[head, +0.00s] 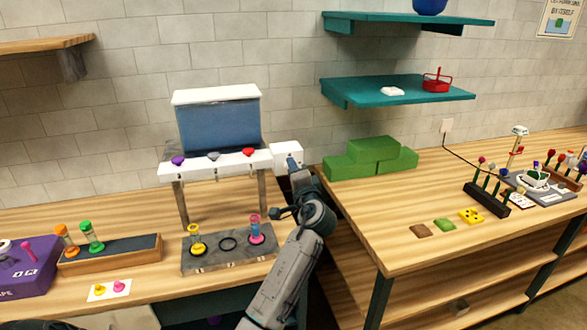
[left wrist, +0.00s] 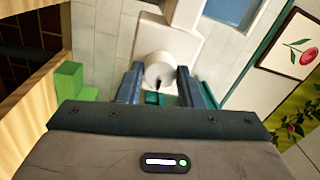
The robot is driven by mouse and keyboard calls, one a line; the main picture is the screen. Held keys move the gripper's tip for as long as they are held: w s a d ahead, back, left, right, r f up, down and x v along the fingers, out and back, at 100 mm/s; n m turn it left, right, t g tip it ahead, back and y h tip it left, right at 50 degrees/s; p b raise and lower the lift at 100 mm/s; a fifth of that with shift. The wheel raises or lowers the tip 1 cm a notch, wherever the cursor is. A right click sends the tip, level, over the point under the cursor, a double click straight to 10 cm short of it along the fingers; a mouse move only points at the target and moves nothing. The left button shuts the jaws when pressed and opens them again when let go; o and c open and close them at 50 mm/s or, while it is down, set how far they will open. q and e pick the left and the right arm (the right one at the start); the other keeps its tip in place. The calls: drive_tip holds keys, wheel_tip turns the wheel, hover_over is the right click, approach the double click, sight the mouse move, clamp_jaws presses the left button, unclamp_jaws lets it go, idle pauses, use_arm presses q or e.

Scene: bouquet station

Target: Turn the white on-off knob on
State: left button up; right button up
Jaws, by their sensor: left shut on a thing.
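The white on-off knob (left wrist: 158,67) is round with a dark mark at its near edge. It sits between the two fingers of my left gripper (left wrist: 158,86) in the left wrist view, and the gripper is shut on it. In the head view my left gripper (head: 293,164) reaches a white box (head: 284,152) at the right end of the dispenser stand (head: 215,162). The knob itself is largely hidden there by the gripper. My right gripper is not in view.
A grey tray (head: 205,264) with colored vials stands under the dispenser, left of my arm. Green blocks (head: 372,158) stand close to the right on the other table. A teal shelf (head: 350,92) hangs above them.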

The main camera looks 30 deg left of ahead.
use_arm(q)
drive_tip(key=shift+m, duration=0.4)
drive_tip(key=o, duration=1)
drive_tip(key=shift+d+f, duration=0.1)
drive_tip(key=shift+b+v, duration=2.3)
drive_tip(key=shift+v, duration=3)
drive_tip(key=shift+s, duration=0.1)
